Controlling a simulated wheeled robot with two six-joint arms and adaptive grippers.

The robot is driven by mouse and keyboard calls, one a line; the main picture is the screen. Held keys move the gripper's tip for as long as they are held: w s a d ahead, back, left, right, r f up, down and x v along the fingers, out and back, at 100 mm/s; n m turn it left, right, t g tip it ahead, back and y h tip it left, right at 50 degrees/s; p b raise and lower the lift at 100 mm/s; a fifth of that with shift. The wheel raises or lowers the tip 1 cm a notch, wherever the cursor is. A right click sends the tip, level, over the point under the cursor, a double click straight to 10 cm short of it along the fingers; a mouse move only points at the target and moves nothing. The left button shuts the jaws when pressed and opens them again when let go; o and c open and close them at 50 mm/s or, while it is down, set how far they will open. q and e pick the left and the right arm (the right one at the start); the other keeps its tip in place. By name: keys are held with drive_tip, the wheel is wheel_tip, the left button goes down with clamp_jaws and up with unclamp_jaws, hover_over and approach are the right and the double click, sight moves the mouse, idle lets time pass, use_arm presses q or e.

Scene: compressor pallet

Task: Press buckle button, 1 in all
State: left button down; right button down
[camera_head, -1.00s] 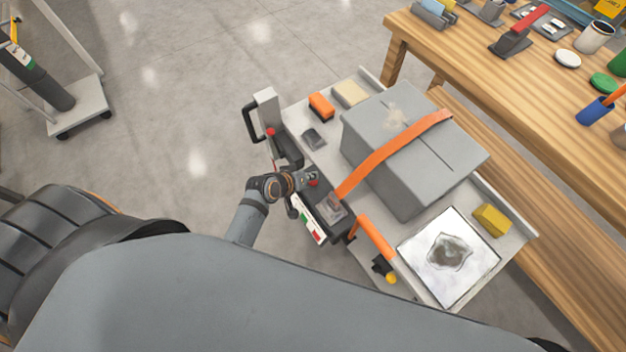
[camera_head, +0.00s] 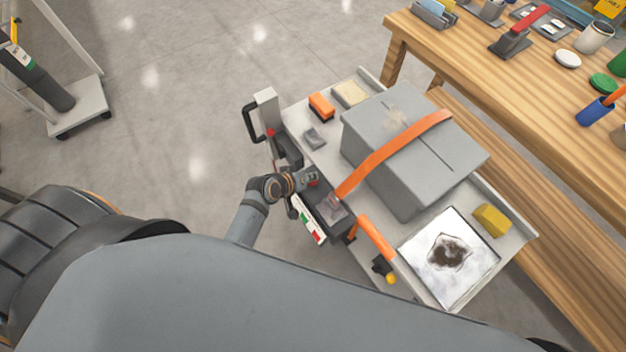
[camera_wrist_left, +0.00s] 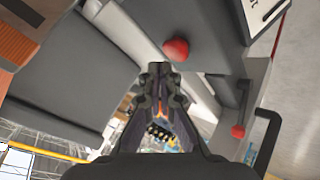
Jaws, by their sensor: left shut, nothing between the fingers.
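A red button (camera_wrist_left: 176,49) sits on a dark grey housing in the left wrist view, just past the tips of my left gripper (camera_wrist_left: 158,70). The gripper is shut and empty, with a small gap showing to the button. In the head view the left gripper (camera_head: 311,176) is over the dark buckle housing (camera_head: 329,210) at the pallet's near left edge. A bit of red (camera_head: 314,184) shows beside its fingertips. An orange strap (camera_head: 385,158) runs from the housing over a grey box (camera_head: 420,160). My right gripper is out of view.
A black handle (camera_head: 250,124) and a second red knob (camera_head: 271,132) stand left of the housing. A wooden workbench (camera_head: 480,75) is behind. Open floor lies to the left.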

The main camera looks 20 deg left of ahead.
sight(311, 183)
use_arm(q)
drive_tip(key=shift+f, duration=0.3)
drive_tip(key=shift+f, duration=0.55)
idle(0.6)
drive_tip(key=shift+r, duration=0.1)
drive_tip(key=shift+r+p, duration=0.85)
drive_tip(key=shift+p, duration=0.1)
drive_tip(key=shift+r, duration=0.1)
wheel_tip(311, 183, up, 5)
drive_tip(key=p, duration=0.5)
drive_tip(key=shift+p, duration=0.35)
